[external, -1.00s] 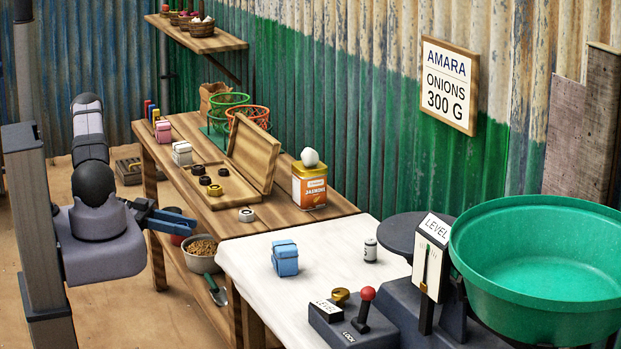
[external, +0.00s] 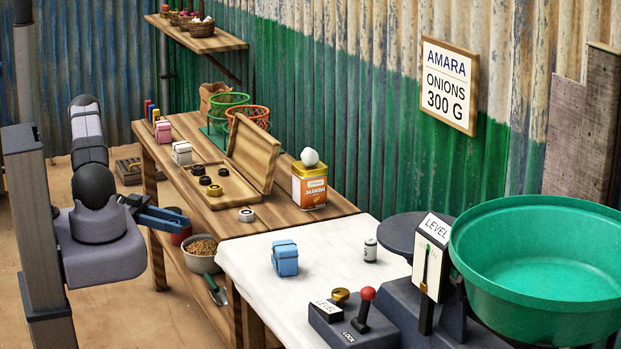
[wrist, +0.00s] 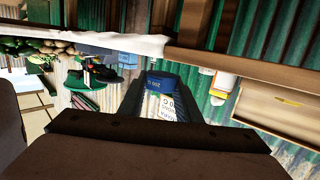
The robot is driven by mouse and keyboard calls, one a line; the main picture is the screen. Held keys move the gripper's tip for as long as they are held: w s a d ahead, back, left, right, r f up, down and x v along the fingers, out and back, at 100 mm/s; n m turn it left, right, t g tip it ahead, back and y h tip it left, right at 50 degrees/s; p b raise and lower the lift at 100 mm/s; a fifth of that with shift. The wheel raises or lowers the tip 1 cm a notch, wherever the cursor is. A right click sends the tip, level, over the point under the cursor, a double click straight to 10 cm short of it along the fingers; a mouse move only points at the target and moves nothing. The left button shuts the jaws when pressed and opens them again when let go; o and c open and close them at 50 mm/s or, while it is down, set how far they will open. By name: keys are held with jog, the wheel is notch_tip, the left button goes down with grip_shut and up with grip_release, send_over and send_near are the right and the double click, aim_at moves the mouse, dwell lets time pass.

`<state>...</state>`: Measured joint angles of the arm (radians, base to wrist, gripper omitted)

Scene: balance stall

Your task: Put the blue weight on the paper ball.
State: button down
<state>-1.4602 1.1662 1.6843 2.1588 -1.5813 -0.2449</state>
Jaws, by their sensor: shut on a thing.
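My gripper (external: 178,222) hangs in the air left of the bench in the external view. In the wrist view, a small blue weight (wrist: 160,83) with pale marks sits between the fingertips, and my gripper is shut on it. The weight cannot be told apart from the blue fingers in the external view. The paper ball (external: 310,157) is white and rests on top of an orange and yellow tin (external: 310,187) at the back edge of the bench, well to the right of my gripper.
An open wooden case (external: 231,196) with dark and brass rings lies on the bench. A scale with a green bowl (external: 535,265) stands at right.

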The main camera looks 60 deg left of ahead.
jog(key=w+d+r+m+g+h+p, duration=0.1)
jog(key=w+d+r, duration=0.5)
jog(key=w, duration=0.4)
jog(key=w+d+r+m+g+h+p, duration=0.1)
jog(key=w+d+r+p, duration=0.15)
jog(key=w+r, duration=0.65)
jog(key=w+d+r+m+g+h+p, duration=0.1)
jog(key=w+d+r, duration=0.5)
jog(key=w, duration=0.4)
notch_tip(320, 180, up, 5)
jog(key=n+t+y, duration=0.6)
jog(key=n+y, duration=0.3)
jog(key=y, duration=0.2)
send_over(310, 147)
jog(key=shift+f+p, duration=0.5)
jog(key=shift+f, duration=4.5)
jog(key=shift+f, duration=0.1)
jog(key=c, duration=1.3)
grip_release()
